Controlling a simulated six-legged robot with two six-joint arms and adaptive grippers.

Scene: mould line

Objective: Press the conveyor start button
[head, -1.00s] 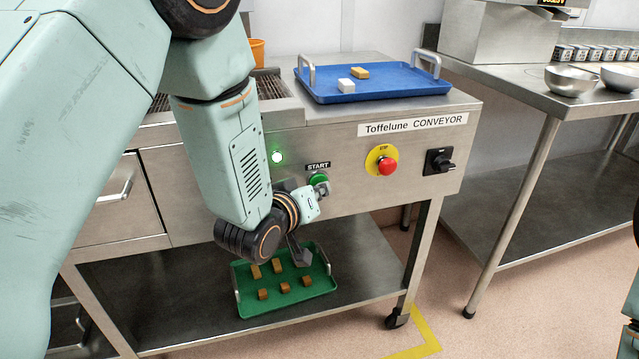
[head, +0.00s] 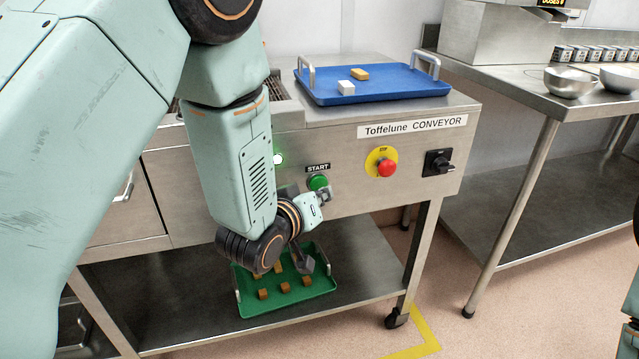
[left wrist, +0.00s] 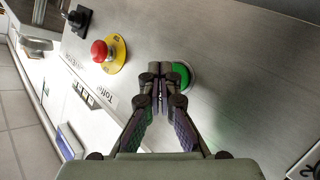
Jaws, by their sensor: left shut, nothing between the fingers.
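The green START button (head: 318,182) sits on the conveyor's front panel below its START label (head: 318,168). In the left wrist view the green button (left wrist: 182,76) shows partly behind the fingers. My left gripper (head: 325,194) is shut and empty, its tips just below and right of the button in the head view. In the left wrist view the closed fingertips of the gripper (left wrist: 162,72) overlap the button's left edge. I cannot tell whether they touch it. My right gripper is out of view.
A red stop button (head: 387,168) on a yellow plate and a black rotary switch (head: 438,161) are right of START. A green lamp (head: 278,159) glows at left. A blue tray (head: 390,93) stands on top; a green tray (head: 262,308) with brown pieces lies below.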

